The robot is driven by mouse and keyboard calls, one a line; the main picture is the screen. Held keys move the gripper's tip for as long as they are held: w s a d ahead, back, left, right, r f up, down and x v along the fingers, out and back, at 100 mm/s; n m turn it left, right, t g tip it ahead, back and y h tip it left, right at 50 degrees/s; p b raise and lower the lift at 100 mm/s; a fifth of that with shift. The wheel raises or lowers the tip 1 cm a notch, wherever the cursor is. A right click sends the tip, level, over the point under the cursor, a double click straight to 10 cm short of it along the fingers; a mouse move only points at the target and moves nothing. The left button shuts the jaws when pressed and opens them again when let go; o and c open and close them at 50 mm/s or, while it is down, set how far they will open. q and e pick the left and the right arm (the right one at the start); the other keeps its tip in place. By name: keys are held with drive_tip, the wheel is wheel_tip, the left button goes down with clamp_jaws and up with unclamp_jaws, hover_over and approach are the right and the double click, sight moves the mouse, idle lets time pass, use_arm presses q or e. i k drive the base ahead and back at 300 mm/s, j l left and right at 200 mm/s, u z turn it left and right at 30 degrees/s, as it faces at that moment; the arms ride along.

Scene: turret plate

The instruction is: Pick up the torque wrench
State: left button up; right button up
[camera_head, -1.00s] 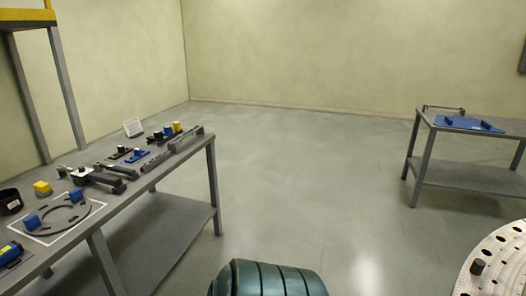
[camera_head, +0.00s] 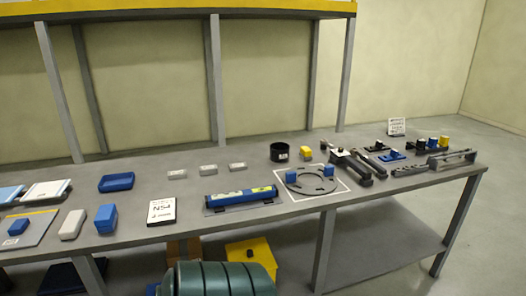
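I cannot tell for certain which item is the torque wrench. Two dark elongated tools with long bars (camera_head: 352,166) lie side by side on the right half of the workbench (camera_head: 380,196); either may be it, but they are too small to tell. A long blue cylinder with yellow-green labels (camera_head: 240,197) lies on a dark plate left of them. Neither of my grippers is in view, and nothing is seen touching the tools.
A dark ring (camera_head: 312,181) with blue blocks lies on a white-outlined square. A black cup (camera_head: 280,152), yellow block (camera_head: 306,152), blue tray (camera_head: 116,182) and sign card (camera_head: 161,211) stand around. A yellow box (camera_head: 250,258) sits below. Open floor lies at right.

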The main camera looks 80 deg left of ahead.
sight(345, 156)
drive_tip(key=u, duration=2.15)
